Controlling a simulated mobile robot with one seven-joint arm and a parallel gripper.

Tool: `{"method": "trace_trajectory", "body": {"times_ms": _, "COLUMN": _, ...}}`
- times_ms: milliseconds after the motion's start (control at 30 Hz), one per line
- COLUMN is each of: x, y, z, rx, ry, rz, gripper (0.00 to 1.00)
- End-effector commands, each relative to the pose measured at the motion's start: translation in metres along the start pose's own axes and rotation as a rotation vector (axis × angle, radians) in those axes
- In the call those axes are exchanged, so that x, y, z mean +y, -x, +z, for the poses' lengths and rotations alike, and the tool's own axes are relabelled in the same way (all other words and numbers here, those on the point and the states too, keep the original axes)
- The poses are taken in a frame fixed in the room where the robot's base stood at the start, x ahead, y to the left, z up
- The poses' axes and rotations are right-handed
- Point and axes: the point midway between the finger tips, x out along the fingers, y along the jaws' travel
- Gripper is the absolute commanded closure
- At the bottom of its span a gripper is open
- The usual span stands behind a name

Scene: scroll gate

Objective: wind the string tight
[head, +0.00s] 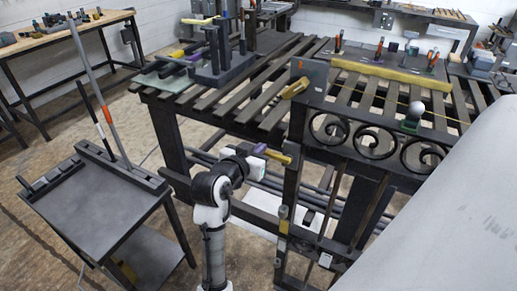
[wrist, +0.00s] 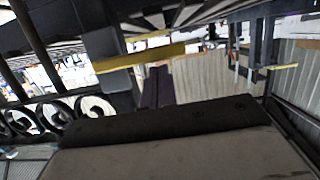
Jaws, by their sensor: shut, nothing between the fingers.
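A thin yellow string (head: 385,97) appears to run along the top of the black scroll gate (head: 352,140), from a grey plate (head: 316,76) toward the right. A short yellow bar (head: 297,88) sits at that plate. A white ball on a green base (head: 413,117) stands on the gate top; I cannot tell whether the string touches it. My gripper (head: 261,149) is left of the gate, below the plate. A yellow piece (head: 279,156) is close beside it.
A slatted dark table (head: 228,103) stands behind my arm, with a black fixture (head: 224,66) on it. A yellow strip (head: 390,72) and several tools lie behind the gate. A dark cart (head: 93,205) is at left. A large grey surface (head: 450,200) blocks the lower right.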

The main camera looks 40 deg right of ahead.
Motion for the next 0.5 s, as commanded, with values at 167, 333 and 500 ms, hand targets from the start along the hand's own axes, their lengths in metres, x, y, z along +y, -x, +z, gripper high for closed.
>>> {"method": "trace_trajectory", "body": {"times_ms": 167, "x": -0.0014, "y": -0.0005, "z": 0.0028, "rx": 0.000, "ry": 0.037, "rz": 0.009, "gripper": 1.00}}
{"method": "trace_trajectory", "body": {"times_ms": 333, "x": -0.0021, "y": -0.0009, "z": 0.0045, "rx": 0.000, "ry": 0.058, "rz": 0.014, "gripper": 1.00}}
{"method": "trace_trajectory", "body": {"times_ms": 500, "x": -0.0028, "y": -0.0016, "z": 0.0068, "rx": -0.001, "ry": 0.084, "rz": 0.020, "gripper": 1.00}}
